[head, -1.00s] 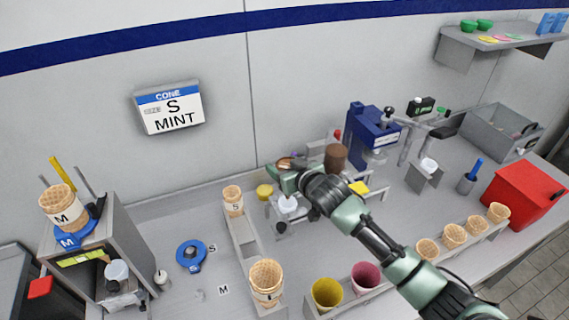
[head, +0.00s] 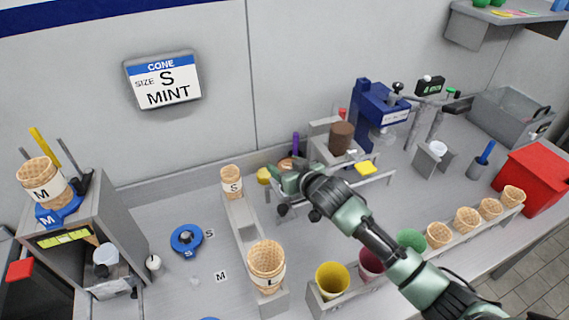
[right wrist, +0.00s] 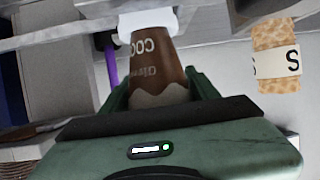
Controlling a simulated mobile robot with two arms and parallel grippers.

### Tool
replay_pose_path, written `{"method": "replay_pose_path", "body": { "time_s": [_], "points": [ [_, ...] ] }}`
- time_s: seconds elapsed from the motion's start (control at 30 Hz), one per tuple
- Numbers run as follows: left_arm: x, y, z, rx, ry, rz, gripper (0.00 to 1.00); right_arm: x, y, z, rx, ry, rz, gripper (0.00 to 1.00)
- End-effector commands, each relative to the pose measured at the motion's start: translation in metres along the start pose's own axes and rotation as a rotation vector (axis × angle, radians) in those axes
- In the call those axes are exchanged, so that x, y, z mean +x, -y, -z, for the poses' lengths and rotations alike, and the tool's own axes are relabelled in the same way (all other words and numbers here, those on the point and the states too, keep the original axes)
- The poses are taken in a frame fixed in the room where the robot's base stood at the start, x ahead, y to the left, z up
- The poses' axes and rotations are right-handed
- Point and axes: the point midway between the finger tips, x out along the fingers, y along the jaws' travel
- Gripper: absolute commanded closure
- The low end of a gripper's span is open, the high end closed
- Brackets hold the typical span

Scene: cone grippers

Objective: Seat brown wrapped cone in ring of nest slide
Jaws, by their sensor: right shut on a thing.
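My right gripper (head: 284,180) is shut on the brown wrapped cone (right wrist: 158,70). In the right wrist view, the lettered wrapper sits between the fingers (right wrist: 160,92). The cone's narrow end meets a white part (right wrist: 150,20); I cannot tell whether it sits inside or just in front of it. I cannot clearly make out the slide's ring, as the gripper covers that spot in the head view. My left gripper is not in view.
A grey rack (head: 242,228) holds an S cone (head: 231,180) and an L cone (head: 266,262) left of the gripper. A blue S ring (head: 187,240) lies on the counter. A grey block bears a brown cylinder (head: 341,138) behind my arm. Cups and cones line the front.

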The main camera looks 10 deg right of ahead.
Motion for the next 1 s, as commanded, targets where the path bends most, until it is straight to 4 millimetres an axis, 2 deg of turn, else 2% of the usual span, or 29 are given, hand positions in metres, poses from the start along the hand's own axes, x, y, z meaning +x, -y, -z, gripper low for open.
{"method": "replay_pose_path", "body": {
  "time_s": [0.37,0.4,0.47,0.5,0.83,1.0],
  "points": [
    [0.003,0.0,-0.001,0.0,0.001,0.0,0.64,0.002,-0.001,-0.004,0.0,-0.001,0.0,0.59],
    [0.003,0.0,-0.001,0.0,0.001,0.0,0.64,0.002,-0.001,-0.004,0.0,-0.001,0.0,0.34],
    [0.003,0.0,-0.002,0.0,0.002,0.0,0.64,0.002,-0.001,-0.004,0.0,-0.001,0.0,0.18],
    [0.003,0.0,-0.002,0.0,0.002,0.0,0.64,0.002,-0.001,-0.004,0.0,-0.001,0.0,0.14],
    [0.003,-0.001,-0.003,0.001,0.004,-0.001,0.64,0.0,-0.001,-0.005,0.0,0.0,0.0,0.14],
    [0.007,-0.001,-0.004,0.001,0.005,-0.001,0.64,-0.016,-0.001,-0.006,0.0,-0.001,0.0,0.14]
  ]
}}
